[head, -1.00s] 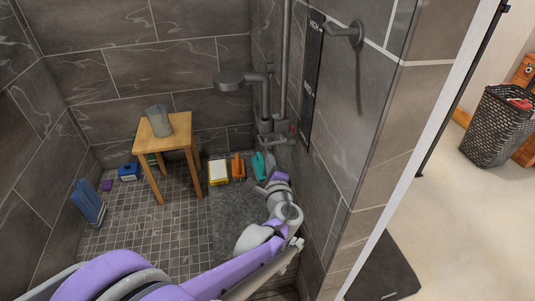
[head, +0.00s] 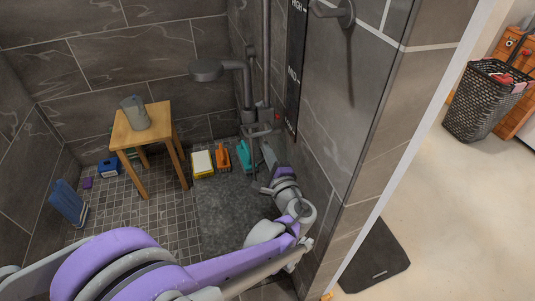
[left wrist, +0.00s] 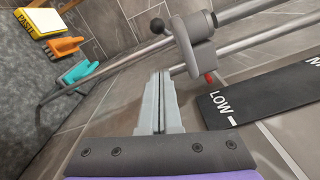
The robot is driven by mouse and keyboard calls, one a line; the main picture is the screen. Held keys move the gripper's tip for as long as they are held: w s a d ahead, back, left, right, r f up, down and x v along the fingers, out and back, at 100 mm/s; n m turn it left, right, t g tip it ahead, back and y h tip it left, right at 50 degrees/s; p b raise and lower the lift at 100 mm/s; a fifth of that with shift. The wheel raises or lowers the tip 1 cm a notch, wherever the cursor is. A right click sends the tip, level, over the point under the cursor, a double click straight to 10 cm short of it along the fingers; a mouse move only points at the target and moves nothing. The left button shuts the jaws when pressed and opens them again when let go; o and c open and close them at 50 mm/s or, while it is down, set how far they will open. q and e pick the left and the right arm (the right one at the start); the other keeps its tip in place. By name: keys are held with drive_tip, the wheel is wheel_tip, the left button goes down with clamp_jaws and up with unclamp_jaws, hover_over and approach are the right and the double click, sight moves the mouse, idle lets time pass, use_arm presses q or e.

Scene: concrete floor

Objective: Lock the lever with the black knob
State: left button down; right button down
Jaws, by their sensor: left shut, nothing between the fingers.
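The lever's black knob (left wrist: 157,25) is a small ball on a short stem. It stands out from a grey valve body (left wrist: 192,42) on the shower pipes, in the upper middle of the left wrist view. In the head view the valve (head: 262,117) is on the right shower wall, and the knob is too small to make out. My left gripper (left wrist: 161,76) is shut and empty, its fingertips just below the valve and pipe in the picture; contact cannot be told. It also shows in the head view (head: 268,152), below the valve. My right gripper is out of view.
A black wall strip marked LOW (left wrist: 265,95) lies close right of the fingers. A shower head (head: 207,70) juts out above. A wooden stool (head: 165,130), yellow box (head: 202,163), and orange (head: 223,157) and teal (head: 247,155) items stand on the floor.

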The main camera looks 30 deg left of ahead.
use_arm(q)
drive_tip(key=w+a+b, duration=0.1)
drive_tip(key=w+a, duration=0.2)
drive_tip(key=a, duration=0.5)
drive_tip(key=shift+a+r, duration=0.15)
drive_tip(key=shift+r, duration=0.3)
drive_tip(key=shift+s+a+r+p, duration=0.15)
drive_tip(key=shift+s+r+p, duration=0.1)
drive_tip(key=shift+r+p, duration=0.15)
drive_tip(key=shift+f, duration=0.15)
